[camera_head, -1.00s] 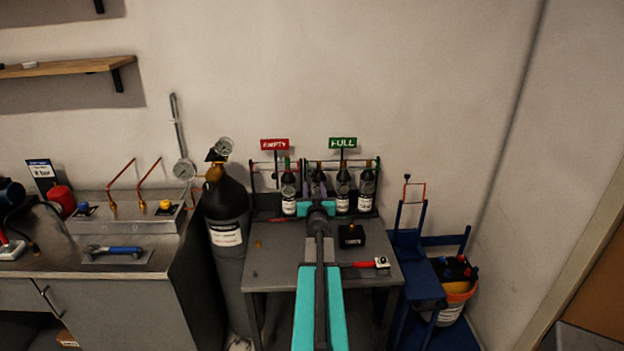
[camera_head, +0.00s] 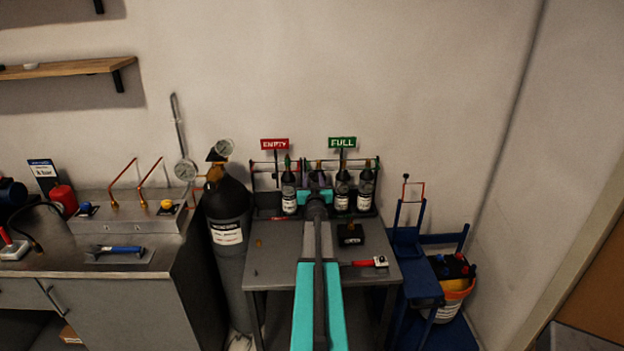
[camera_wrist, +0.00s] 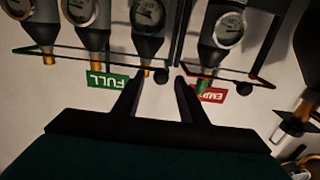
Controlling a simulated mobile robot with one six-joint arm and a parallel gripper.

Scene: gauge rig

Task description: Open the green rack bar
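The rack with the green FULL sign (camera_head: 342,142) stands at the back of the small grey table. Its thin, dark front bar (camera_wrist: 75,61) crosses in front of the cylinders in the wrist view, which is upside down.
The EMPTY sign (camera_head: 274,144) and its red-ended bar (camera_wrist: 225,78) are beside the FULL side. Several small cylinders with gauges stand in the rack. A large dark cylinder (camera_head: 228,215) stands left of the table. A black box (camera_head: 351,234) and red-handled tool (camera_head: 365,262) lie on the table.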

